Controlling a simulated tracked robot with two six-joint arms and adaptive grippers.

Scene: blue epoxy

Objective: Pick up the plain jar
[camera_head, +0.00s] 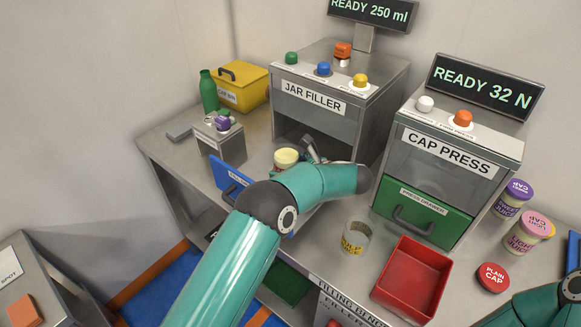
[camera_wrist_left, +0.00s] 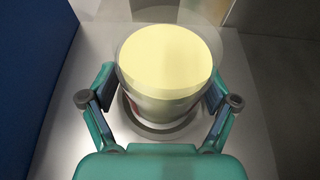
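In the left wrist view this jar (camera_wrist_left: 170,65) stands upright over a round ring on a metal surface. My left gripper (camera_head: 303,153) is at the jar. Its fingers (camera_wrist_left: 162,92) are spread on either side of it, with a small gap showing at the left finger. Part of the jar is hidden in the head view. My right gripper is out of view.
An empty jar with a yellow label (camera_head: 355,238) and a red tray (camera_head: 412,280) stand in front of the cap press (camera_head: 450,150). A blue panel (camera_head: 231,175) stands close left of my left gripper.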

